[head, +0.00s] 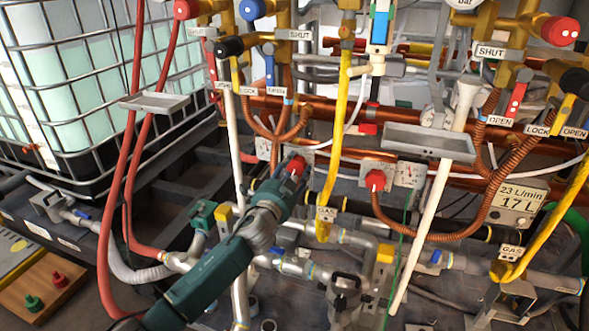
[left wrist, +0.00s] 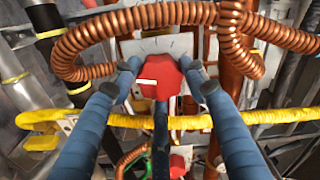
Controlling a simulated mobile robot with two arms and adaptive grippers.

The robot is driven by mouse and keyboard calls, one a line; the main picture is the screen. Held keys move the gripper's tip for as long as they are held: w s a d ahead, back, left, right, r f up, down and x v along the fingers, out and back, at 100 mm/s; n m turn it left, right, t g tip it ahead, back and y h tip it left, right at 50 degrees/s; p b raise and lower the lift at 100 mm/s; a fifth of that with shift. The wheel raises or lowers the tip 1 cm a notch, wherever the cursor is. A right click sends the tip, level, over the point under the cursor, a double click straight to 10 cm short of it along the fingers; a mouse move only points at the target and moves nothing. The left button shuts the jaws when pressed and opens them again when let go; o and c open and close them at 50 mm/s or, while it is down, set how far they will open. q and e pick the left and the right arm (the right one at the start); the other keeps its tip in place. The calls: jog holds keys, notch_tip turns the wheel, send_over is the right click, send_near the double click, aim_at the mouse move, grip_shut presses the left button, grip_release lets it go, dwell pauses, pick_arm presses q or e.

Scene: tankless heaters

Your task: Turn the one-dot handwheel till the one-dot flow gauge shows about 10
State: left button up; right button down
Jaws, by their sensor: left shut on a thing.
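My left gripper (head: 287,172) is shut on a red handwheel (head: 296,164) in the middle of the head view. In the left wrist view, the fingertips of my left gripper (left wrist: 162,82) sit on both sides of this red handwheel (left wrist: 160,79). A white mark shows on its face, and a pale scale plate (left wrist: 158,45) is behind it. A second red handwheel (head: 375,180) is to the right, with a small white gauge (head: 409,174) beside it. The dots and gauge readings are too small to make out. My right gripper is not in view.
Copper coils (head: 440,234), yellow gas hoses (head: 337,130) and a slanting white pipe (head: 437,185) crowd the space around the wheels. A grey tray (head: 428,142) sits above the second wheel. A display (head: 517,203) reads 23 L/min and 17 L. A caged tank (head: 70,90) stands left.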

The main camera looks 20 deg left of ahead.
pick_arm(q)
jog(key=o, duration=0.9)
jog(key=shift+s, duration=0.1)
jog(key=shift+s+f, duration=0.1)
jog(key=shift+s, duration=0.25)
jog(key=s, duration=1.1)
jog(key=shift+a, duration=0.15)
